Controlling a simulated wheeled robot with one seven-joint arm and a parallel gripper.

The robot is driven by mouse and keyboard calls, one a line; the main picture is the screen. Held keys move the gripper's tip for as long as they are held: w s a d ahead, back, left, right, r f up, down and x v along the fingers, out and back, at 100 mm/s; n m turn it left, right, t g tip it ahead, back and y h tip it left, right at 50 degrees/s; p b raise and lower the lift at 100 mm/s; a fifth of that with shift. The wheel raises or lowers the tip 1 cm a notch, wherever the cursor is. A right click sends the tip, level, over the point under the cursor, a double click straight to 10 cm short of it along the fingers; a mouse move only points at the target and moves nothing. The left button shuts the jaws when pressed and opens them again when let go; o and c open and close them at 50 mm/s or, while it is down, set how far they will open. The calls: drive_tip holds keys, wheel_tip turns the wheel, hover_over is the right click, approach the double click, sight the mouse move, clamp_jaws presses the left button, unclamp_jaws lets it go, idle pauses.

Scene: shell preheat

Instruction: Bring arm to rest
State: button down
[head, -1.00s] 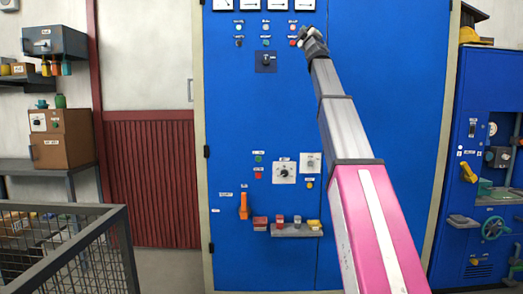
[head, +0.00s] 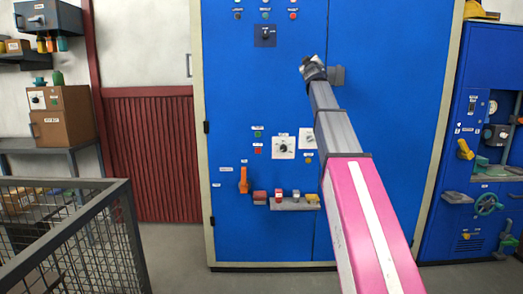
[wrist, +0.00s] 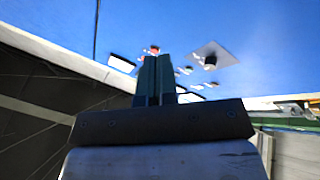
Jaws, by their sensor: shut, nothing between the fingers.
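My arm reaches up from the lower right in the head view, with a pink-and-white link and grey links. My gripper (head: 308,62) is at its far end, in front of the blue cabinet (head: 385,110); the gap to the cabinet cannot be judged. In the wrist view the two dark fingers of my gripper (wrist: 155,62) stand together, with nothing between them. A blurred blue panel with a square plate and dark knob (wrist: 210,60) shows beyond them.
Lower down are a dial (head: 284,146), an orange lever (head: 243,180) and a small shelf (head: 290,205). A mesh cage (head: 95,240) stands at the left front. Another blue machine (head: 480,140) stands at right.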

wheel_tip(320, 180, down, 29)
drive_tip(key=s+d+m+g+h, duration=0.1)
drive_tip(key=d+m+g+h, duration=0.1)
drive_tip(key=m+g, duration=0.3)
drive_tip(key=s+f+m+g+y, duration=0.1)
drive_tip(key=s+f+g, duration=0.4)
drive_tip(key=f, duration=1)
drive_tip(key=s+f+g, duration=0.3)
drive_tip(key=s+f, duration=0.4)
drive_tip(key=f, duration=0.7)
drive_tip(key=s+a+f+g+y, duration=0.1)
drive_tip(key=s+f+g, duration=0.4)
drive_tip(key=s+f, duration=0.6)
drive_tip(key=s+a+f+m+g+y, duration=0.1)
drive_tip(key=s+a+f+g, duration=0.2)
drive_tip(key=s+f, duration=0.9)
drive_tip(key=s+g, duration=0.1)
drive_tip(key=s, duration=0.4)
drive_tip(key=shift+s+a+f+m+g+y, duration=0.15)
drive_tip(key=shift+a+f+m+g+y, duration=0.15)
drive_tip(key=shift+a+g, duration=0.1)
drive_tip(key=shift+d, duration=0.1)
